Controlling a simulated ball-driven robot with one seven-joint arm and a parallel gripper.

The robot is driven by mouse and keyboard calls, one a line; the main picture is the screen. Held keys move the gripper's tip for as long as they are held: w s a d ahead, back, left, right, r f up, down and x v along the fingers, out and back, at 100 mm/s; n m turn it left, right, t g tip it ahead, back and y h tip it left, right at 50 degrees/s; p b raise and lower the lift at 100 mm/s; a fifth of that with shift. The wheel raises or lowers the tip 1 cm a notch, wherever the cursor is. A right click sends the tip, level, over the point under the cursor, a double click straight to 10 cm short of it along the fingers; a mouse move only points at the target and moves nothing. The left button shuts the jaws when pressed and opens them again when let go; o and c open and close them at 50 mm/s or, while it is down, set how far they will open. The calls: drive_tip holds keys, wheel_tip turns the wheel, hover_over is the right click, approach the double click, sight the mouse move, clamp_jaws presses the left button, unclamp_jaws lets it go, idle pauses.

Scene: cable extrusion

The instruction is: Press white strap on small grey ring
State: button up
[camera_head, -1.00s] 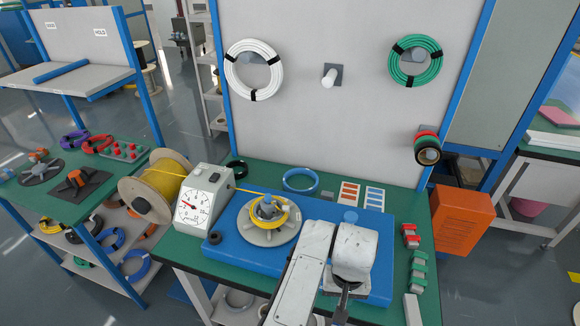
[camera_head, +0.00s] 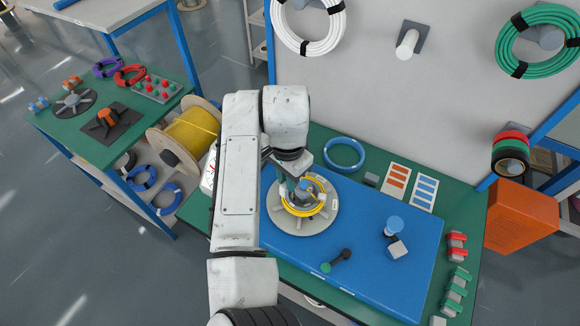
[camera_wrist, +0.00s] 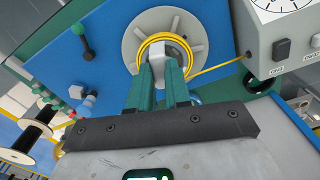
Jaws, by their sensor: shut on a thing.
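A round grey winding disc with spokes (camera_head: 290,224) sits on the blue board, with a yellow cable ring (camera_head: 319,210) around its hub. My gripper (camera_head: 297,186) is over the cable ring, partly hidden by my arm. In the wrist view, its green fingers (camera_wrist: 164,62) are shut on a pale piece (camera_wrist: 177,48), which looks like the white strap, at the near side of the yellow ring (camera_wrist: 147,44). The grey disc (camera_wrist: 134,40) shows behind. I cannot tell whether the strap touches the cable, and no separate small grey ring is clear.
A blue ring (camera_head: 343,155) lies behind. A yellow cable spool (camera_head: 185,135) stands left. The board's right part has free room.

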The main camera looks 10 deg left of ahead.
drive_tip(key=b, duration=0.5)
hover_over(288, 206)
drive_tip(key=shift+f, duration=3.9)
drive_tip(key=shift+p, duration=0.55)
drive_tip(key=shift+f+b, duration=0.8)
drive_tip(key=shift+f, duration=0.65)
drive_tip(key=shift+f, duration=0.6)
drive_tip(key=o, duration=0.9)
drive_tip(key=shift+r, duration=0.1)
